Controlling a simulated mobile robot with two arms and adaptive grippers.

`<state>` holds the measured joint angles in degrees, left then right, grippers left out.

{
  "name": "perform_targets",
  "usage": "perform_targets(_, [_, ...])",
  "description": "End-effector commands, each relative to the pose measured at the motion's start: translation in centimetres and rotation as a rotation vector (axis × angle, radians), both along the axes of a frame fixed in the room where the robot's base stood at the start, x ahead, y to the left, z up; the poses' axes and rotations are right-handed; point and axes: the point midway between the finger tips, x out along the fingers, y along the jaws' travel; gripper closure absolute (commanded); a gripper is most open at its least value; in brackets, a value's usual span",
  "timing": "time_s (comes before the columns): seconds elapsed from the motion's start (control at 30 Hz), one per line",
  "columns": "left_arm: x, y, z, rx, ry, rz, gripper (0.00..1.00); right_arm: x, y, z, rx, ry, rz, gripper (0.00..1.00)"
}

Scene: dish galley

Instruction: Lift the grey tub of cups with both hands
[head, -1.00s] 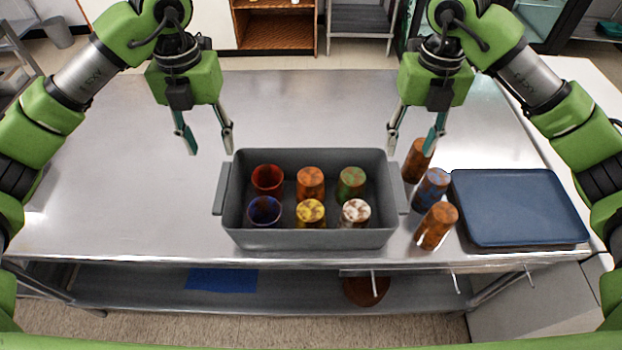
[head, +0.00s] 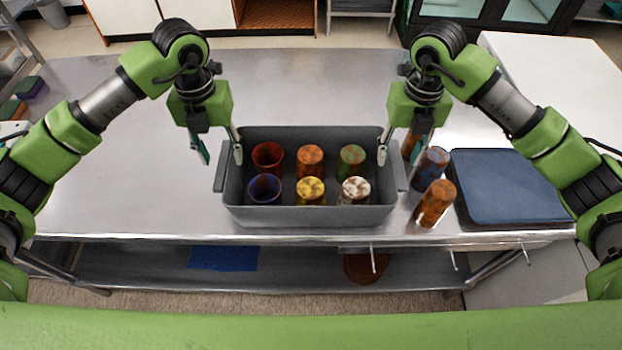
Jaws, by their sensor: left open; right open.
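The grey tub (head: 308,217) stands upright on the steel table with a ledge handle at each end. Inside are several cups in two rows: red (head: 267,155), orange (head: 310,160), green (head: 351,160), blue (head: 264,189), yellow (head: 311,191) and white-brown (head: 354,190). My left gripper (head: 221,158) is open at the tub's left end, one finger outside and one over the inner side of the rim. My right gripper (head: 398,158) is open at the right end, its inner finger over the tub's inside; its outer finger is partly lost against a cup. Contact with the rim cannot be told.
Cups stand close to the tub's right end: brown (head: 411,146), blue-brown (head: 432,168) and orange-brown (head: 436,203). A dark blue tray (head: 510,187) lies further right. The table (head: 130,190) is clear left of the tub.

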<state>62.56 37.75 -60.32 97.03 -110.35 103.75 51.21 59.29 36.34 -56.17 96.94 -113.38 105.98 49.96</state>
Motion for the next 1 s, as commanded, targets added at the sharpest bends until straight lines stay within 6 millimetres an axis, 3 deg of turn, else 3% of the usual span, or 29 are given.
perform_targets(0.23, [0.0,0.0,-3.1,0.0,0.001,0.0,0.59,0.0,0.0,-3.2,0.0,0.002,-0.001,0.58])
perform_targets(0.63, [0.0,0.0,-3.8,0.0,0.0,-0.001,0.59,0.0,0.0,-3.8,0.0,0.0,0.0,0.58])
perform_targets(0.67, [0.0,0.0,-3.8,0.0,0.0,-0.001,0.61,0.0,0.0,-3.8,0.0,0.0,0.0,0.61])
perform_targets(0.8, [0.0,0.0,-3.8,0.0,0.0,-0.001,0.97,0.0,0.0,-3.8,0.0,0.0,0.0,0.97])
perform_targets(1.0, [0.0,0.0,-3.7,0.0,0.0,-0.001,1.0,0.0,0.0,-3.8,-0.001,0.0,0.0,1.0])
